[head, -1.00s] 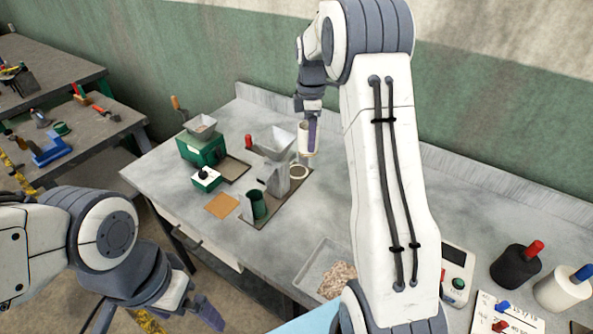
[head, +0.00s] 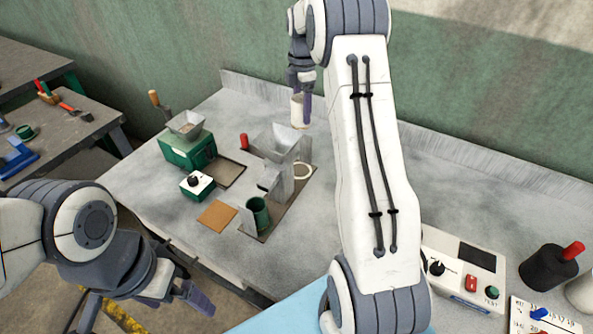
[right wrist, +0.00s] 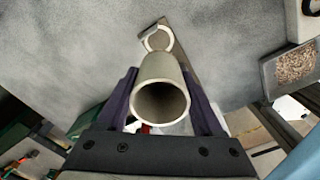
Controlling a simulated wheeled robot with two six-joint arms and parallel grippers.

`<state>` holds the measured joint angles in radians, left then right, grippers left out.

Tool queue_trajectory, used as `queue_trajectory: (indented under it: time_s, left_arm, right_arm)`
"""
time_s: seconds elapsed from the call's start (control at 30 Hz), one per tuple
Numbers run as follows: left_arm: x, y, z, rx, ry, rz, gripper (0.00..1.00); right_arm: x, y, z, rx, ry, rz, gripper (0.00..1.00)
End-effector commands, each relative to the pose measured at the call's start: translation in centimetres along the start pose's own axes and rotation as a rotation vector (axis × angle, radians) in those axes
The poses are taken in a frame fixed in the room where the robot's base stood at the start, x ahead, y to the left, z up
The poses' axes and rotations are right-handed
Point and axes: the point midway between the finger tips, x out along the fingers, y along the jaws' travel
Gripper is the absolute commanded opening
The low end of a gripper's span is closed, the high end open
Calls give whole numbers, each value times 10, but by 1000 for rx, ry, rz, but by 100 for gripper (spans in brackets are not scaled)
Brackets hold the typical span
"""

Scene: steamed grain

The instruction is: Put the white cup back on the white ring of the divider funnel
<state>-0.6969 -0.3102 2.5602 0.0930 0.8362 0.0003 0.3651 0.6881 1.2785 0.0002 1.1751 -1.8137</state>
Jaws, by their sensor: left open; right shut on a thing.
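The white cup (head: 298,110) is held by my right gripper (head: 303,112), up above the bench and behind the divider funnel. In the right wrist view the cup (right wrist: 160,98) sits between both fingers, its open mouth facing the camera. The cup is apart from the ring. My left gripper (head: 197,300) is open and empty in front of the bench at lower left.
A green cup (head: 257,213) stands under the funnel's front chute. A meter (head: 463,270) is at right.

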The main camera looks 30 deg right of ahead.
Motion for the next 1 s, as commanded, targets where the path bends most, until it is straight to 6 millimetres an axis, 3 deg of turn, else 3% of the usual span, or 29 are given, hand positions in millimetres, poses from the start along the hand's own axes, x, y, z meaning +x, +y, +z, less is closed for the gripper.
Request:
queue_trajectory:
  time_s: [0.17,0.6,1.0]
  left_arm:
    - [1,0,0,0,0,0,98]
    - [-28,2,-2,-1,0,0,98]
    - [-42,3,-2,-2,0,0,98]
  right_arm:
    - [21,-1,0,0,1,-4,13]
    - [126,-1,0,0,1,-5,13]
    - [173,0,0,0,1,-3,13]
